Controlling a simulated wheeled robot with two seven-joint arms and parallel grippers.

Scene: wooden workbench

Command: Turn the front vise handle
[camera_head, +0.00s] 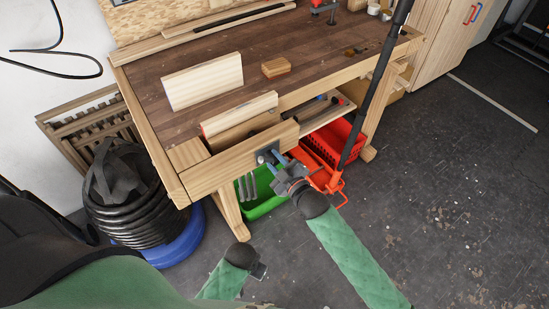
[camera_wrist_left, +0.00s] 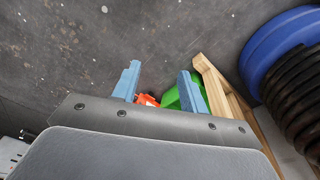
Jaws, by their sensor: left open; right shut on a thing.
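The wooden front vise (camera_head: 240,160) is on the near side of the workbench, with a dark metal plate (camera_head: 262,156) on its front face. My right gripper (camera_head: 273,161) is at this plate, its blue fingers shut on the vise handle, which is mostly hidden by the fingers. My left gripper (camera_head: 259,271) is low in front of the bench, away from the vise. The left wrist view shows its two blue fingers (camera_wrist_left: 158,88) apart with nothing between them.
The workbench top (camera_head: 210,115) holds a pale board (camera_head: 202,80) and a small wood block (camera_head: 276,67). Green (camera_head: 262,195) and red (camera_head: 325,145) crates are beneath. A black coil of hose (camera_head: 130,200) on a blue base stands left. Floor at right is clear.

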